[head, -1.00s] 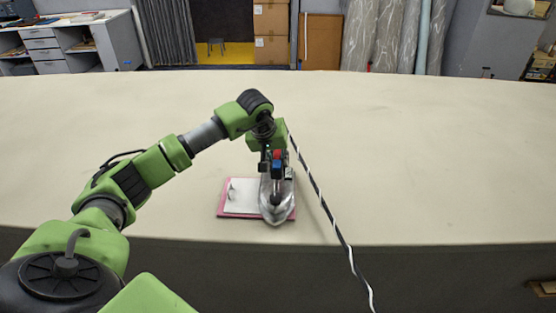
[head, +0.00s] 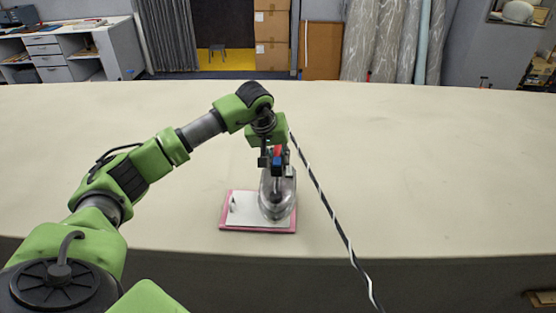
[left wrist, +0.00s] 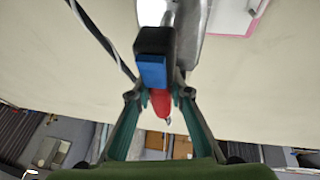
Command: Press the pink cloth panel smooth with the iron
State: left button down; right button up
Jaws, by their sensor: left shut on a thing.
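The pink cloth panel (head: 262,231) lies flat near the front edge of the table, with a white sheet (head: 243,211) on top of it. The silver iron (head: 276,207) sits over the right part of the sheet; it also shows in the left wrist view (left wrist: 187,60). My left gripper (head: 277,157) is shut on the iron's handle, which has black, blue and red parts (left wrist: 153,72). The part of the sheet under the iron is hidden. My right gripper does not show.
A black and white cord (head: 335,222) runs from the iron down over the table's front edge, right of the panel. The long cloth table (head: 430,170) is bare to the right and behind. Cabinets, boxes and rolls stand beyond its far edge.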

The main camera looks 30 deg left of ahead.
pick_arm(q)
jog(key=shift+w+r, duration=0.1)
jog(key=shift+r, duration=0.25)
jog(key=shift+r+p, duration=1.75)
jog(key=shift+r, duration=1.15)
